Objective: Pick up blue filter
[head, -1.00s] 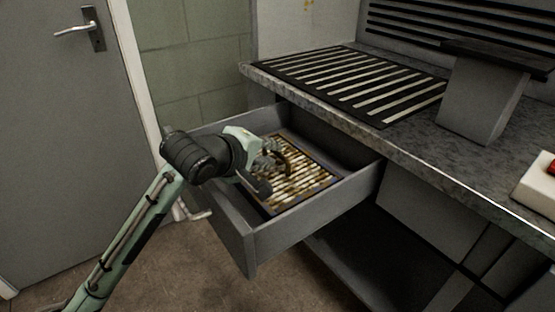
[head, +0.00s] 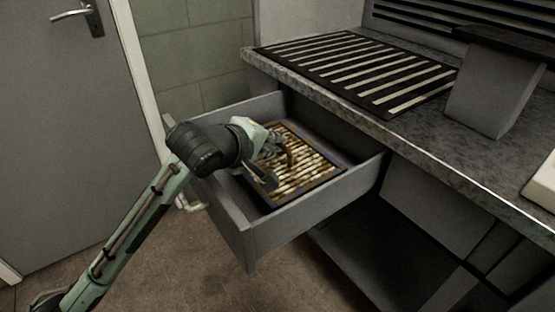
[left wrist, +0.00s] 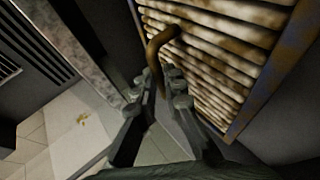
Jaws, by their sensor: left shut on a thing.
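The filter (head: 312,178) is a flat panel of dirty cream and brown slats in a dark frame. It lies inside the open drawer in the head view. In the left wrist view the filter (left wrist: 215,62) shows its slats and a bluish, rust-stained frame edge. A curved brown handle (left wrist: 158,44) stands out from its face. My left gripper (head: 277,163) is over the filter, and in the left wrist view its fingers (left wrist: 160,85) are shut on the handle. I cannot tell if the filter is clear of the drawer floor. My right gripper is not in view.
The grey drawer (head: 315,207) is pulled out below a speckled worktop (head: 430,125). A black slatted grille (head: 355,70) lies on the worktop, with a grey block-shaped stand (head: 490,95) to its right. A grey door (head: 60,150) is at the left. The floor before the drawer is clear.

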